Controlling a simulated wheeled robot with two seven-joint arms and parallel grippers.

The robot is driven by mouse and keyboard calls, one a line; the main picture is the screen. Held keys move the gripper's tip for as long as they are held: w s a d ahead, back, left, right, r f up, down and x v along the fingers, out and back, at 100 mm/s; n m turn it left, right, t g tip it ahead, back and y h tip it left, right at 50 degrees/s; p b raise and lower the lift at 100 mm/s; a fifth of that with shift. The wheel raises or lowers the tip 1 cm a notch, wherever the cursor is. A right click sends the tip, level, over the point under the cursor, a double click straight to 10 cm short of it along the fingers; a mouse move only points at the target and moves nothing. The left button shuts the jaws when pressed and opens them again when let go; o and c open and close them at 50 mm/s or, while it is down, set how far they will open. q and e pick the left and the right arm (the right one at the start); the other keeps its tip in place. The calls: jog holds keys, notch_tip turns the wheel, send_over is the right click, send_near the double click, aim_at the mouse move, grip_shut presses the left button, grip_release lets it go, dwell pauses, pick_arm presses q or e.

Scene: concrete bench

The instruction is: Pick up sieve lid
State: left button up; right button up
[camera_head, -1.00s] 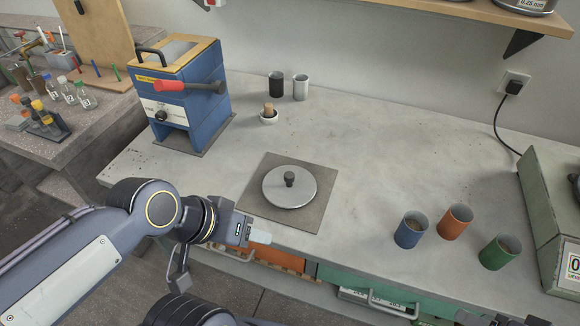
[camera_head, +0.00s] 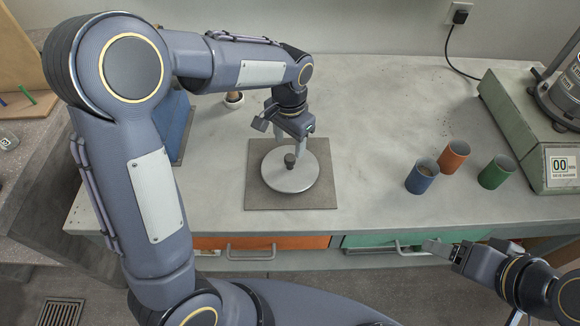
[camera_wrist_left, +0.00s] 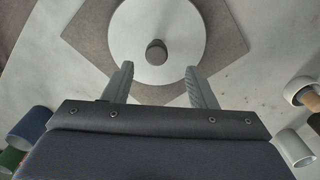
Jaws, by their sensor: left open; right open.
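The sieve lid is a round, pale metal disc (camera_head: 291,180) with a dark knob in its middle. It lies flat on a square grey mat (camera_head: 322,199) on the bench; it also shows in the left wrist view (camera_wrist_left: 180,30). My left gripper (camera_head: 291,146) is open and empty, just behind the knob in the head view. In the left wrist view its two fingers (camera_wrist_left: 160,80) point toward the lid, with the knob beyond the fingertips and between their lines. My right gripper (camera_head: 432,247) is open and empty at the bench's front edge, away from the lid.
Blue (camera_head: 421,177), orange (camera_head: 453,156) and green (camera_head: 495,171) cups stand to the right of the mat. A green machine with a display (camera_head: 530,140) is at the far right. A small white bowl (camera_head: 234,101) sits behind the mat. The bench between mat and cups is clear.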

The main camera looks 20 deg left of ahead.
aim_at(290, 157)
pick_arm(q)
jog(key=f, duration=0.6)
jog(key=shift+s+d+f, duration=0.15)
jog(key=shift+s, duration=0.05)
jog(key=shift+c, duration=0.3)
grip_shut()
